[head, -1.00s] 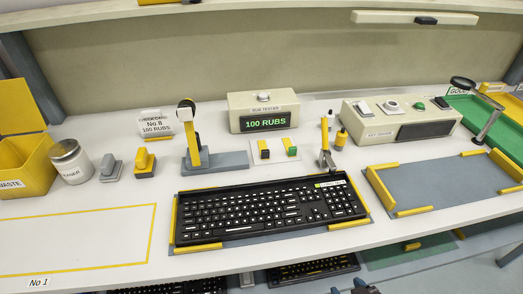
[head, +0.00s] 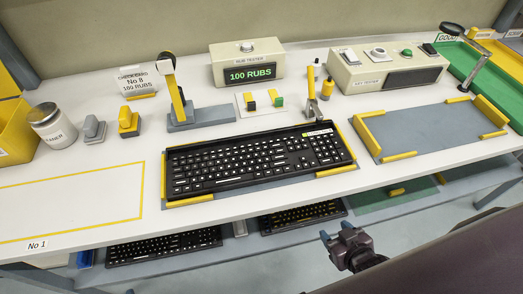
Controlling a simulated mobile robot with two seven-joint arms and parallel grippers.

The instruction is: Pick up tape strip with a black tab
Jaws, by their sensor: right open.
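A small yellow strip with a black tab (head: 249,102) lies on a white pad (head: 263,111) in front of the rub tester. A similar yellow strip with a green tab (head: 277,101) lies just right of it. My right gripper (head: 336,233) is open and empty, low in the head view, in front of the table's front edge and far from the strips. My left gripper is not in view.
A black keyboard (head: 255,163) lies in a yellow-edged fixture in front of the pad. The rub tester (head: 246,62) stands behind, a yellow-armed stand (head: 176,92) left, and small upright tools (head: 313,88) right. An empty grey fixture (head: 425,128) is farther right.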

